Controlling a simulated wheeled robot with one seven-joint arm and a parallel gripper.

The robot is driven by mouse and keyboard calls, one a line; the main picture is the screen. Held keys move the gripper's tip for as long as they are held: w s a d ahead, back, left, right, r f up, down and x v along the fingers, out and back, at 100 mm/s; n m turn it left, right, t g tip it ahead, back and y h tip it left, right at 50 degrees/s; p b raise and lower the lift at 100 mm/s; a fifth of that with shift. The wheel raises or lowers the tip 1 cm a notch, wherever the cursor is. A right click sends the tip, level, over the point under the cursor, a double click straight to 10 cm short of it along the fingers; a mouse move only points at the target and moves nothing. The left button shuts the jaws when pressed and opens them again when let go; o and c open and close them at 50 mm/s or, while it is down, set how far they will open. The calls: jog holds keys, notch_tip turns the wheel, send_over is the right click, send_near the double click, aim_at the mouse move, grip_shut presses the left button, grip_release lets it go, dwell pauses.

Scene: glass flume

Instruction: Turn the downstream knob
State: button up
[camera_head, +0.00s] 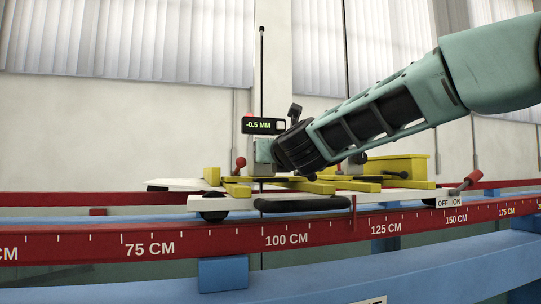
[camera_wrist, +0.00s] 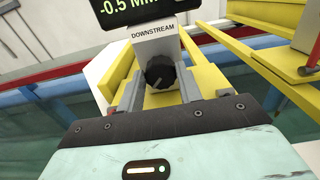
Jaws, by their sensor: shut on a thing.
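The downstream knob (camera_wrist: 160,73) is black and round with a pale pointer line tilted up to the right. It sits on a light grey block under the label DOWNSTREAM (camera_wrist: 153,32). My gripper (camera_wrist: 160,84) has its two grey fingers on either side of the knob, shut on it. In the head view my gripper (camera_head: 262,152) is at the upright gauge post on the carriage, and the knob is hidden there. A black display (camera_head: 262,125) above it reads -0.5 MM in green.
The white carriage (camera_head: 180,202) with yellow bars (camera_head: 400,165) rides on red rails (camera_head: 200,238) marked in centimetres. An OFF/ON switch (camera_head: 463,188) is at the right. A thin rod (camera_head: 262,70) rises above the display.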

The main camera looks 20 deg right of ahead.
jog(key=shift+a+f+n+p, duration=0.15)
jog(key=shift+n+p, duration=0.6)
jog(key=shift+n, duration=3.5)
jog(key=shift+f+n+p, duration=0.1)
jog(key=shift+n+p, duration=0.65)
jog(key=shift+n, duration=3.55)
jog(key=shift+a+f+n+p, duration=0.15)
jog(key=shift+n+p, duration=0.6)
jog(key=shift+n, duration=3.5)
jog(key=shift+d, duration=0.1)
jog(key=o, duration=1)
